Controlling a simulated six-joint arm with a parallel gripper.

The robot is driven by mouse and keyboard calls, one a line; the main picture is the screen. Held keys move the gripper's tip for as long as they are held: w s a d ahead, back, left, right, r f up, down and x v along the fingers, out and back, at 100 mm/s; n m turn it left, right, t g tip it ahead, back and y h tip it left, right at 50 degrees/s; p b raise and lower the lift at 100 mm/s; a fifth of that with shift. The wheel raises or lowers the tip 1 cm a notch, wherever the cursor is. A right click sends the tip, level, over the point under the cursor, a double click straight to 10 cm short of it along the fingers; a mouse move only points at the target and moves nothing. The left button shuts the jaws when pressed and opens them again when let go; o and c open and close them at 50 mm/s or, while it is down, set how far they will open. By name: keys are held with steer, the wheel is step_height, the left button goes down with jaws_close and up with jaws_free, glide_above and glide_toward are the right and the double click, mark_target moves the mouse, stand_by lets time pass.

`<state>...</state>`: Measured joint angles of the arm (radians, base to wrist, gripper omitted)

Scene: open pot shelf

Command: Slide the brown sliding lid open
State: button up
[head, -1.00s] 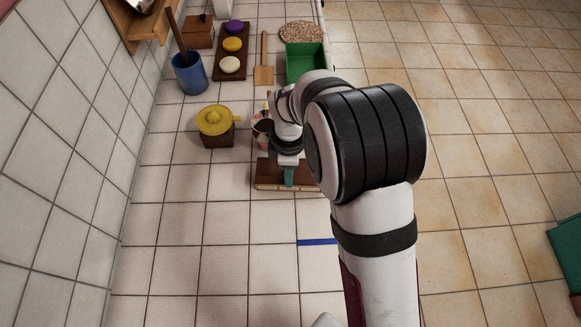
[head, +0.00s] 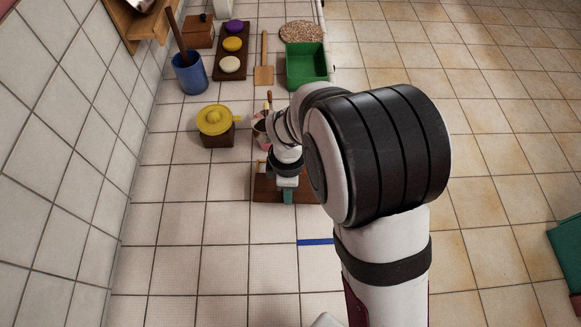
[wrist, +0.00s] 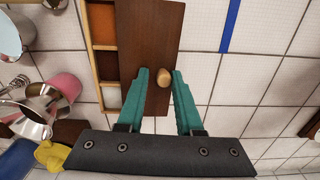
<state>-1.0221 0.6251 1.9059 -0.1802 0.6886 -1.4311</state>
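The brown sliding lid (wrist: 150,35) is a flat dark panel with a rounded tan knob (wrist: 164,77). It lies shifted to the right over its box (wrist: 90,50) in the wrist view. Tan-edged compartments with brown and orange-red contents show uncovered along its left side. In the head view the lid (head: 265,191) is partly hidden by my arm. My gripper (wrist: 161,72) has its two teal fingers apart, one on each side of the knob; a gap shows at the left finger, and contact on the right is unclear. The gripper (head: 288,196) is low over the lid.
A yellow juicer (head: 215,120) on a brown base stands left of the box. Cups with utensils (wrist: 35,110) stand close behind the box. A green bin (head: 307,66) and a blue pot (head: 190,75) are farther back. Tiles around the blue strip (head: 317,242) are clear.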

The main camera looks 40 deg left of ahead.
steer(key=shift+s+d+f, duration=0.25)
steer(key=shift+s+d, duration=0.25)
steer(key=shift+s, duration=0.05)
steer(key=shift+s+d+f, duration=0.2)
steer(key=shift+s+d, duration=0.25)
steer(key=shift+s, duration=0.1)
steer(key=shift+w+a+r, duration=0.1)
steer(key=shift+w+a, duration=0.05)
steer(key=shift+w, duration=0.1)
steer(key=shift+r, duration=2.55)
